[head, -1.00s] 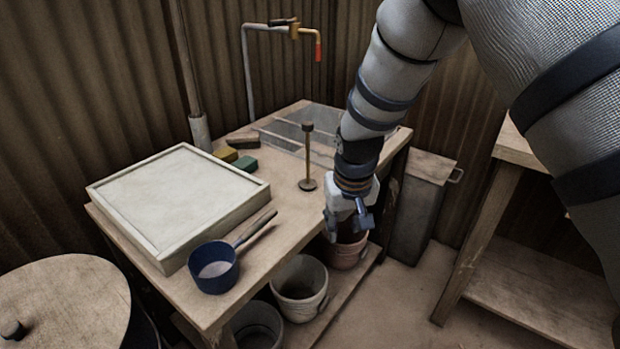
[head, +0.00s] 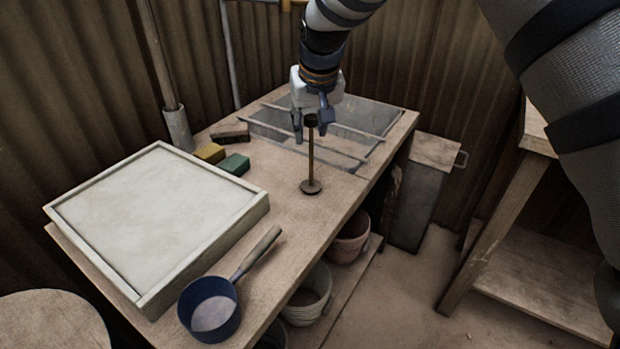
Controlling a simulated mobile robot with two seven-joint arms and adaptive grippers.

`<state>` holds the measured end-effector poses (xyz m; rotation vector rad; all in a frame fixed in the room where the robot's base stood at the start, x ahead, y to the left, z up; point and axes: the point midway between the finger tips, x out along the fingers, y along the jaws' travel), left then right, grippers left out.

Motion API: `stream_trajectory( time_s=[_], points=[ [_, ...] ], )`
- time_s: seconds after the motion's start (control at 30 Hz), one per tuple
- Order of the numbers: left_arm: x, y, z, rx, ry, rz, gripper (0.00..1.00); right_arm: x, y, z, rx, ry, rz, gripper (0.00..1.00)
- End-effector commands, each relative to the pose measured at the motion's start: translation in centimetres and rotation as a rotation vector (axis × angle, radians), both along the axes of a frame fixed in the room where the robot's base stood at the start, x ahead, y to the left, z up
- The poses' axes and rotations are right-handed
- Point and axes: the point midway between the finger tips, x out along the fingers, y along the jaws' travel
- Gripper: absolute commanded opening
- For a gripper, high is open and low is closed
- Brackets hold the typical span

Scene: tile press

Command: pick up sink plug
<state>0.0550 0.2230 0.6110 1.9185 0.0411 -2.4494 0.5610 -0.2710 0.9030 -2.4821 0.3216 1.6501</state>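The sink plug appears to be the upright piece (head: 311,158) with a dark knob on top, a thin brown rod and a round dark foot. It stands on the wooden table (head: 270,222) in front of the sink basin. My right gripper (head: 311,134) points down over its top. Its two blue-grey fingers are apart, one on each side of the knob in the picture. I cannot tell whether either finger touches it. My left gripper is out of view.
A sunken basin with bars (head: 352,130) lies behind the plug. Yellow (head: 209,152) and green (head: 235,164) blocks and a dark brush (head: 230,133) sit left of it. A framed white slab (head: 150,215) and blue ladle (head: 210,309) take up the table's near left. Buckets (head: 350,240) stand below.

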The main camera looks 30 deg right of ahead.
Motion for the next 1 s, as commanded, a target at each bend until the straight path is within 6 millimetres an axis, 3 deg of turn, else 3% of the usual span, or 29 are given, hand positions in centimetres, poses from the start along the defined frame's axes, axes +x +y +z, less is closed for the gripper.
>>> stream_trajectory(
  time_s=[0.03,0.07,0.27,0.4,0.43,0.87,1.0],
  points=[
    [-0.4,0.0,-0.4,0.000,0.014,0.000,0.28,0.3,-0.1,-1.6,0.000,0.009,0.000,0.32],
    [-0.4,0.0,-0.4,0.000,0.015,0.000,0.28,0.5,-0.2,-1.9,0.000,0.008,-0.001,0.32],
    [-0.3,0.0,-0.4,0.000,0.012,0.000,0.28,0.7,-0.2,-1.8,0.000,0.001,0.000,0.32],
    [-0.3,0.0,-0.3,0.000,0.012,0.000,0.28,0.7,-0.2,-1.8,0.000,0.001,0.000,0.02],
    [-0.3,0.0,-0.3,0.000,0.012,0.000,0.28,0.6,-0.2,-1.8,0.000,0.001,0.000,0.00],
    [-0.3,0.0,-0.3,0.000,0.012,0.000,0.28,0.6,-0.2,-1.7,0.000,0.001,0.000,0.00],
    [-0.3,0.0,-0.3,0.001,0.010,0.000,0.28,0.7,-0.2,-0.4,-0.001,-0.002,0.000,0.00]
  ],
)
